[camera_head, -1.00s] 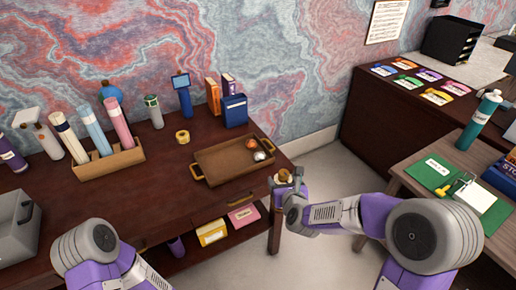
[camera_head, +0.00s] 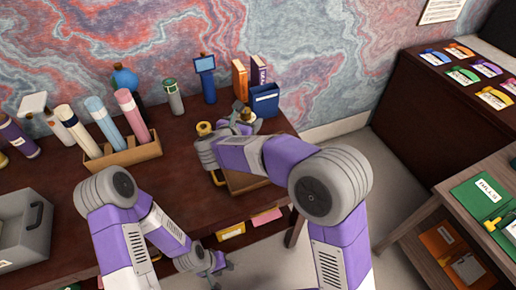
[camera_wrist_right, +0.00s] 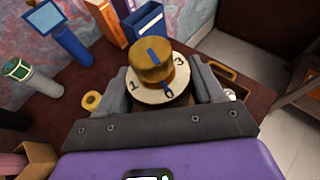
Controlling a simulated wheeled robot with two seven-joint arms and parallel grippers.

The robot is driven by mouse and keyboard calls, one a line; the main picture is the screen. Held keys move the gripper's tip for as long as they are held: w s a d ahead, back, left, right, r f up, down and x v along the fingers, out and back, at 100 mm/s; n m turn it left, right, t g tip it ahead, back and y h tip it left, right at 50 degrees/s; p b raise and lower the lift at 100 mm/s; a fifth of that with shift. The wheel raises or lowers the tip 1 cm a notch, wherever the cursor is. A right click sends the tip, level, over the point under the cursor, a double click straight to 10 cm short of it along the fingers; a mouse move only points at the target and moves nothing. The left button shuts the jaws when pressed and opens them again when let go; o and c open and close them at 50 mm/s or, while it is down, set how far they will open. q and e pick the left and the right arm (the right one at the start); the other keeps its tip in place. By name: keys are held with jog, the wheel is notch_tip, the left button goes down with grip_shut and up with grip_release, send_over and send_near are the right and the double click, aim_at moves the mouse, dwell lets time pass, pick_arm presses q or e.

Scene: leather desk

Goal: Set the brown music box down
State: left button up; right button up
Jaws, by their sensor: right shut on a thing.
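The brown music box (camera_wrist_right: 152,68) is a gold-brown cylinder with a blue mark on a white dial bearing numbers. My right gripper (camera_wrist_right: 158,92) is shut on it, one finger on each side. In the head view, my right gripper (camera_head: 242,116) is over the back of the desk, near the blue box, and the music box is mostly hidden by my arm. I cannot tell whether its base touches anything. My left gripper (camera_head: 222,266) hangs low in front of the desk's front edge, empty, and its fingers look apart.
A wooden tray (camera_head: 240,182) is mostly hidden under my right arm. A yellow tape roll (camera_head: 204,128) lies to the left. The blue box (camera_head: 264,101) and books (camera_head: 240,80) stand behind. A rack of tubes (camera_head: 135,152) stands left. The desk's middle (camera_head: 175,195) is clear.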

jog(key=f, duration=0.2)
jog(key=a+f+b, duration=0.1)
jog(key=shift+s+a+f, duration=0.1)
jog(key=shift+s+f, duration=0.2)
jog(key=shift+s, duration=0.05)
jog(key=shift+f+b, duration=0.6)
jog(key=shift+f, duration=2.3)
jog(key=shift+f+b, duration=0.2)
jog(key=shift+b, duration=0.1)
jog(key=o, duration=1.7)
